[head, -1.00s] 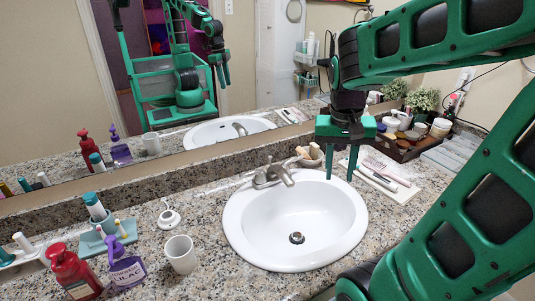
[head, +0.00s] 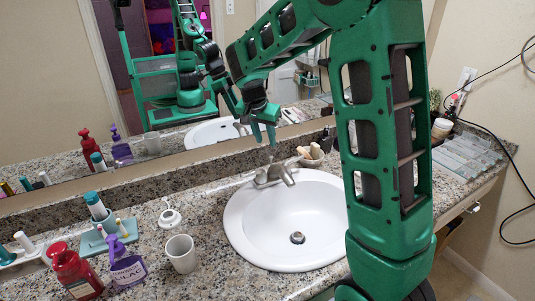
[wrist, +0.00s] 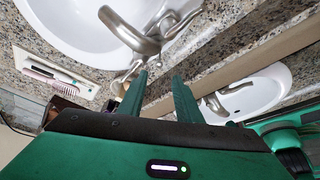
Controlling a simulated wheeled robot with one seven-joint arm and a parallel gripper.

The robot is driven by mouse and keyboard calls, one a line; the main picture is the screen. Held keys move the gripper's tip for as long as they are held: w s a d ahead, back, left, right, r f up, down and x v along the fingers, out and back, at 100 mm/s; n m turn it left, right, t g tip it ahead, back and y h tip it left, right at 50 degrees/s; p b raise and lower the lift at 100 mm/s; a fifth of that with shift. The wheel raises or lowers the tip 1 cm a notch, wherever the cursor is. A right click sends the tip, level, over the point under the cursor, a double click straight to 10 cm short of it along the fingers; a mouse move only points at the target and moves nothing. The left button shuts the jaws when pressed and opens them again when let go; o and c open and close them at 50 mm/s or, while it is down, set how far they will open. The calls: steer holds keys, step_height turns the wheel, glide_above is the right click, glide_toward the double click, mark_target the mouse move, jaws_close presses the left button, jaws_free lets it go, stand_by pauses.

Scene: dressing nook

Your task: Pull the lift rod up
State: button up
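The faucet (head: 272,175) stands at the back of the white sink (head: 292,215). A thin upright piece that looks like the lift rod (head: 269,161) shows just behind the spout, small and partly hard to make out. My gripper (head: 264,146) is just above and behind the faucet, pointing down, with its two fingers apart and nothing seen between them. In the wrist view, my gripper (wrist: 157,72) shows the same open gap, with the faucet (wrist: 132,35) close in front of the fingertips. I cannot tell the rod clearly from the faucet parts there.
A mirror (head: 205,80) rises behind the counter and reflects my arm. A white cup (head: 181,253), a red pump bottle (head: 73,272) and a purple bottle (head: 126,265) stand left of the sink.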

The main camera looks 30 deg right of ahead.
mark_target(271, 156)
steer(key=x, duration=0.8)
steer(key=shift+f, duration=0.15)
steer(key=shift+s, duration=0.1)
steer(key=shift+c, duration=0.5)
